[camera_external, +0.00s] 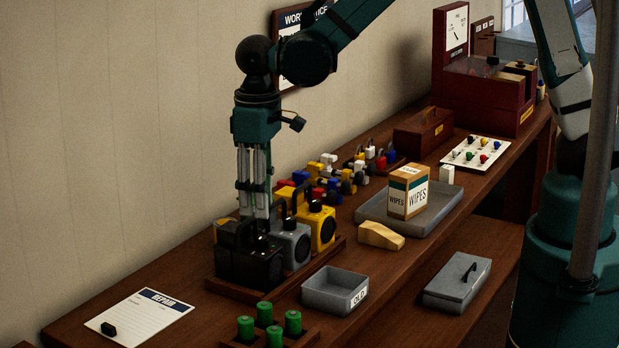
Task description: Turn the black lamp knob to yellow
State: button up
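The black lamp (250,266) stands upright at the near left end of a row of three lamps. A grey lamp (297,247) and a yellow lamp (324,231) stand beside it. My gripper (257,222) points straight down, with its fingers just above or behind the top of the black lamp. The black lamp's knob is dark against a dark body and partly lost behind the fingers, so its setting cannot be read. I cannot tell whether the fingers touch the knob or how far apart they are.
The lamps share a low wooden tray (226,286). Green cylinders (265,313) stand in front, beside a grey "OLD" bin (331,293). A repair sheet (140,317) lies at the left. Coloured blocks (338,180), a wipes box (408,196) and a yellow wedge (379,236) are to the right.

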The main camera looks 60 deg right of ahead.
aim_at(261, 237)
jog(key=shift+f, duration=0.15)
jog(key=shift+f, duration=3.75)
jog(key=c, duration=0.9)
